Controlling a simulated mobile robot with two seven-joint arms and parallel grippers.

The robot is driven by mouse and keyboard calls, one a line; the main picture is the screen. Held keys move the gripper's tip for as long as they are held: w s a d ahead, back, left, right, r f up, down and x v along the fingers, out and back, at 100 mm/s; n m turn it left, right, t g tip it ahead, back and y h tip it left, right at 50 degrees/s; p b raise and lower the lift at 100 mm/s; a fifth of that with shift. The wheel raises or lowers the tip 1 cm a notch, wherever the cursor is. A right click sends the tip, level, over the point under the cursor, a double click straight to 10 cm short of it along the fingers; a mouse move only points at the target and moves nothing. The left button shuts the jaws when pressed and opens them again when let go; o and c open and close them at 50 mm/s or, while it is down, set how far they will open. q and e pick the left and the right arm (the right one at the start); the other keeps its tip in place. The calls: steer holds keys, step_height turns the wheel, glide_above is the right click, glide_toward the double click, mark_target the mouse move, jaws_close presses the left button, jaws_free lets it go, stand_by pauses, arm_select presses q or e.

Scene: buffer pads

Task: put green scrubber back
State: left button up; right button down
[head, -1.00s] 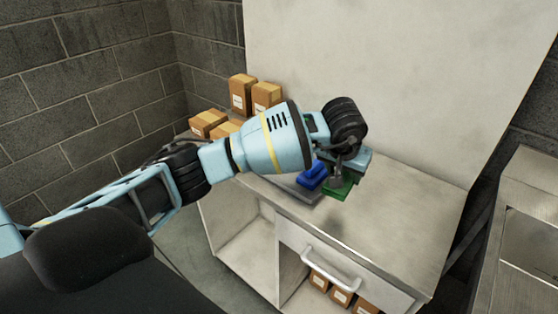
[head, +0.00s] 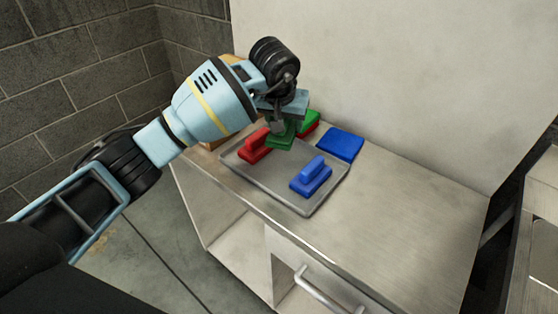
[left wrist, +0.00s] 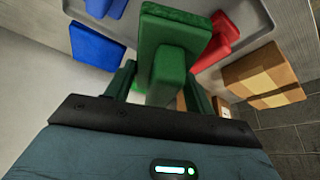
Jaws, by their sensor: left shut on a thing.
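My left gripper (head: 284,120) is shut on the green scrubber (head: 281,140) and holds it over the back edge of the grey tray (head: 304,206). In the left wrist view, the green scrubber (left wrist: 176,36) fills the space between the fingers of my left gripper (left wrist: 160,88). The red scrubber (head: 254,147) is at the tray's left, and the blue scrubber (head: 311,177) is at its right front. A flat green pad (head: 311,120) lies behind, partly hidden, with red showing at its edge. My right gripper is not in view.
A flat blue pad (head: 341,144) lies on the metal counter (head: 400,205), behind the tray. The counter's right part is clear. A wall panel (head: 400,80) rises behind it. Cardboard boxes (left wrist: 262,72) show in the left wrist view.

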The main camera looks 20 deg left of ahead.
arm_select(q)
step_height(320, 180, down, 5)
steer(key=shift+f, duration=0.75)
step_height(320, 180, down, 4)
steer(key=shift+r, duration=0.25)
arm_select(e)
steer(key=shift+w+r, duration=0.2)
